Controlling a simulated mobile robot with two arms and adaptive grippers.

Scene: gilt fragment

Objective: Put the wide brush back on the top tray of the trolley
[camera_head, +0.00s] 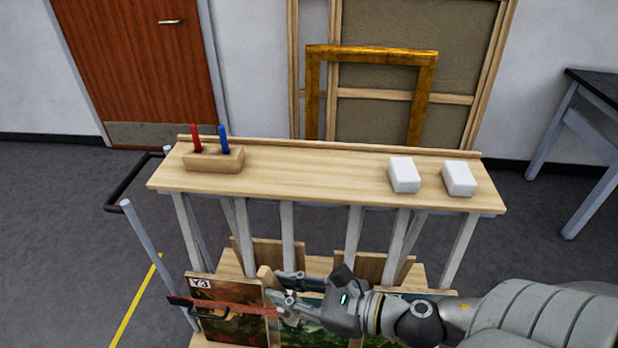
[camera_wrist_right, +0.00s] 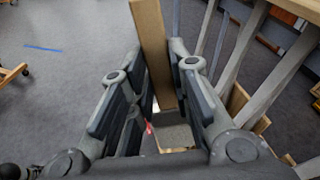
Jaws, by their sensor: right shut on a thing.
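A light wooden piece, which I take to be the handle of the wide brush (camera_head: 267,277), is between the fingertips of my right gripper (camera_head: 279,290). In the right wrist view the wooden piece (camera_wrist_right: 151,45) stands out between the fingers of my right gripper (camera_wrist_right: 165,100). I cannot make out its bristles. The gripper is shut on it, in front of the trolley and below its top. The top tray (camera_head: 320,181) of the trolley is a long pale wooden board with a low back lip. My left gripper is not in view.
A wooden block (camera_head: 213,160) with a red and a blue tool stands at the tray's left. Two white blocks (camera_head: 404,175) (camera_head: 459,179) lie at its right; the middle is clear. Paintings (camera_head: 228,326) stand below, with a red bar (camera_head: 232,305) in front. Slanted uprights (camera_head: 287,235) support the tray.

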